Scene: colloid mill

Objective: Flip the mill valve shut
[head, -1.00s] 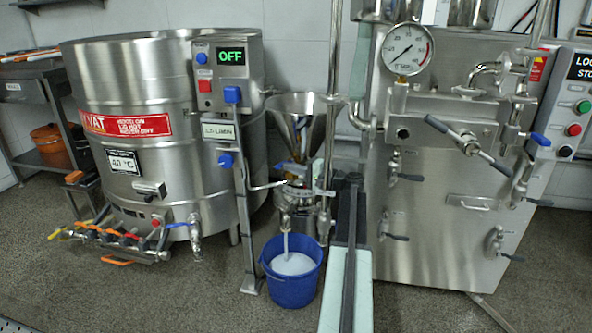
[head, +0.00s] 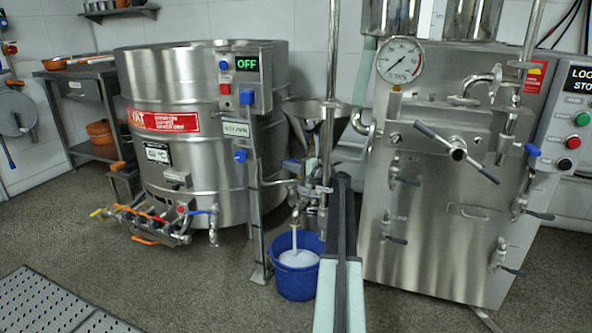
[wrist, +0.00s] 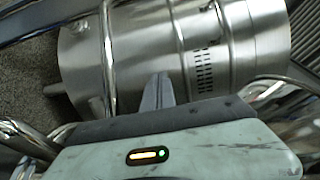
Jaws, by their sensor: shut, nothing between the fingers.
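The colloid mill, with its steel funnel hopper (head: 320,118), stands between the vat and the large steel machine. White liquid runs from the mill's outlet (head: 295,212) into a blue bucket (head: 297,282) below. The valve handle is too small and cluttered to make out clearly in the head view. My arm reaches towards the mill from the front and covers its right part, hiding my gripper there. In the wrist view my gripper (wrist: 158,90) is shut and empty. It points at a steel cylindrical body (wrist: 140,55) with slots; I cannot tell whether it touches.
A vat (head: 205,90) with several valves low at its front stands left. A steel machine (head: 440,250) with levers and a gauge (head: 401,61) is close right of my arm. A thin post (head: 258,215) stands beside the mill. Floor is clear front left, beside a grating (head: 50,305).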

